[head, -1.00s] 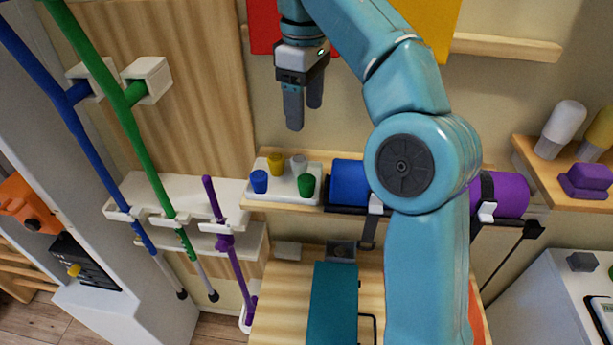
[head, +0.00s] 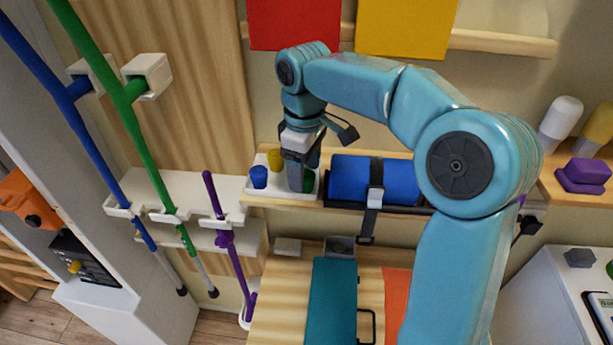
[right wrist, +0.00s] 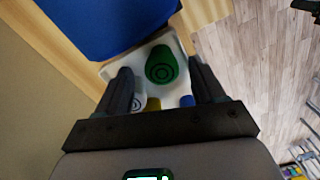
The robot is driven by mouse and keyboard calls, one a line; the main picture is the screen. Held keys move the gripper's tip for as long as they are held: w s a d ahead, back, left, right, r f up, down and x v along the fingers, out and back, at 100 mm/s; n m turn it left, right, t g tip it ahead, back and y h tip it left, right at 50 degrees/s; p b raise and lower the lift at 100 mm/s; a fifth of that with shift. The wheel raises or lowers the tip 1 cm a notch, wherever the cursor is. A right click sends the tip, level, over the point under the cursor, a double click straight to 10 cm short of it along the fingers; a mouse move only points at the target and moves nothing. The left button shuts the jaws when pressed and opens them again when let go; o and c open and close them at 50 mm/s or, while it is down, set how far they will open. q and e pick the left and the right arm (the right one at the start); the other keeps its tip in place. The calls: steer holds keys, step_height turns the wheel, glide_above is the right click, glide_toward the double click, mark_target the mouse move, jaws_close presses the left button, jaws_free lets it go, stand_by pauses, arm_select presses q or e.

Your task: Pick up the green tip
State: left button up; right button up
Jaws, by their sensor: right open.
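The green tip (head: 309,183) stands at the right front of a small white tray (head: 281,192) on the wall shelf, partly hidden by my right gripper. My right gripper (head: 301,184) points down over the tray, open and empty. In the right wrist view, the green tip (right wrist: 161,66) shows between and slightly beyond the two fingertips (right wrist: 160,72), with gaps at both sides. I cannot tell whether the fingertips reach down to its height. My left gripper is not in view.
A blue tip (head: 258,177) and a yellow tip (head: 275,159) stand in the same tray. A white tip (right wrist: 138,104) is close to one finger in the right wrist view. A strapped blue roll (head: 349,180) lies just right of the tray.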

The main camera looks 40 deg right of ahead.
steer(key=shift+a+f, duration=0.2)
steer(key=shift+f, duration=0.2)
steer(key=shift+s, duration=0.15)
steer(key=shift+c, duration=0.6)
steer(key=shift+d, duration=0.15)
steer(key=c, duration=1)
steer(key=shift+r, duration=0.35)
step_height(320, 180, up, 9)
steer(key=shift+r, duration=0.2)
